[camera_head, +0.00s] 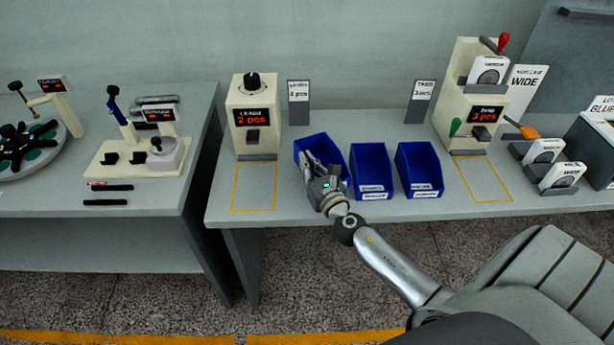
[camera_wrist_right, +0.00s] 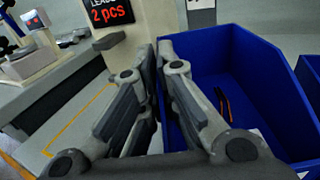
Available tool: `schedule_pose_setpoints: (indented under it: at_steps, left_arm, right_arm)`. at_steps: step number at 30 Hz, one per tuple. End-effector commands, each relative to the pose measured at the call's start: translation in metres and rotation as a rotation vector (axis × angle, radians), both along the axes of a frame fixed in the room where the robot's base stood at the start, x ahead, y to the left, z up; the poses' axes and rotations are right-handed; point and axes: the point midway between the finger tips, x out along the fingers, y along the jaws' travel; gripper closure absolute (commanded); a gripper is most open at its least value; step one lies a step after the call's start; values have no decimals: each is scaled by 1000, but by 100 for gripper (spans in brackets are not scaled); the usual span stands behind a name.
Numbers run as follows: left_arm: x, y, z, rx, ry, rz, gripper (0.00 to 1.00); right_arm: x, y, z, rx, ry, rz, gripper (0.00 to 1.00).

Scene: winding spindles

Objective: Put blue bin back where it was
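Three blue bins are in a row on the right table in the head view. The left blue bin (camera_head: 312,146) is turned slightly relative to the middle blue bin (camera_head: 371,168) and the right blue bin (camera_head: 418,167). My right gripper (camera_head: 309,157) is at the left bin's near left side. In the right wrist view, my right gripper (camera_wrist_right: 158,52) has its fingers close together astride the left wall of that bin (camera_wrist_right: 245,75). A small dark and orange item (camera_wrist_right: 222,103) lies inside it. I cannot tell whether the bin touches the table. My left gripper is out of view.
A cream dispenser reading "2 pcs" (camera_head: 253,118) stands left of the bins, behind an empty yellow-outlined area (camera_head: 254,187). A "3 pcs" dispenser (camera_head: 470,105) stands to the right, with another outlined area (camera_head: 485,180). Sign stands are behind the bins.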

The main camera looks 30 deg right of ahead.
Motion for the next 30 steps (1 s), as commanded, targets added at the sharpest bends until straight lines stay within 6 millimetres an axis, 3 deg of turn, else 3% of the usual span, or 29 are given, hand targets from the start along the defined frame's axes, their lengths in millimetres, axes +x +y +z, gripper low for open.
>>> schedule_pose_setpoints:
  at_steps: [8,22,27,30]
  left_arm:
    - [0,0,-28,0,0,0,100]
    - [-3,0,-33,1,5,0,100]
    - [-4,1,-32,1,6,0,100]
    - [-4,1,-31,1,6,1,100]
  right_arm:
    - [6,-3,-36,-1,0,0,100]
    - [6,-2,-42,-1,0,0,100]
    - [6,-2,-40,0,0,0,76]
    - [6,-2,-40,0,0,0,73]
